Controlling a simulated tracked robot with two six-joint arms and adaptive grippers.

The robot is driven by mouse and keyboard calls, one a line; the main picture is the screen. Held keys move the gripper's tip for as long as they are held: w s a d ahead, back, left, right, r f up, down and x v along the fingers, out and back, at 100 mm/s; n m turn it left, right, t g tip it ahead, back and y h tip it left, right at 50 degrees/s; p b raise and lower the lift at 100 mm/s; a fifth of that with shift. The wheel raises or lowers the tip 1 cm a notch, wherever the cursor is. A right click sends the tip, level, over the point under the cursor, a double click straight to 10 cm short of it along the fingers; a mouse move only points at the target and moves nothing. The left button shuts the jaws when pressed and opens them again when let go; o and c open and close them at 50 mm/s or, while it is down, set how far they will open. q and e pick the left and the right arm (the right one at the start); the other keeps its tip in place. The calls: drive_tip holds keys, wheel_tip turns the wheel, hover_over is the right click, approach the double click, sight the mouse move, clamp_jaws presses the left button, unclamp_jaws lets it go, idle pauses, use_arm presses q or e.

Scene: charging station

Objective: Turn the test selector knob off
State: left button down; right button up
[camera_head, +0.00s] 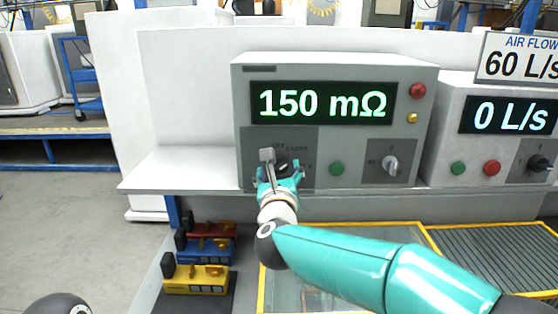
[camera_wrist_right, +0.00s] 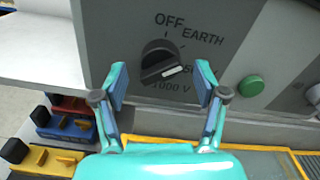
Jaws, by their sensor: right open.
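The test selector knob (camera_wrist_right: 160,62) is black with a white pointer mark. It sits on the grey tester's front panel, with labels OFF, EARTH and 1000 V around it and another label partly hidden. The pointer mark aims to the right and slightly up, away from OFF and below EARTH. In the head view the knob (camera_head: 283,165) is partly hidden by my right gripper (camera_head: 280,173). In the wrist view my right gripper (camera_wrist_right: 161,80) is open, one finger left and one right of the knob, with gaps on both sides. My left gripper is not in view.
The tester display (camera_head: 323,103) reads 150 mΩ. A green button (camera_head: 336,168) and a second knob (camera_head: 391,164) stand right of the selector; the green button (camera_wrist_right: 250,86) is close to the right finger.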

drive_tip(key=shift+w, duration=0.95)
drive_tip(key=c, duration=1.1)
drive_tip(key=shift+c, duration=0.2)
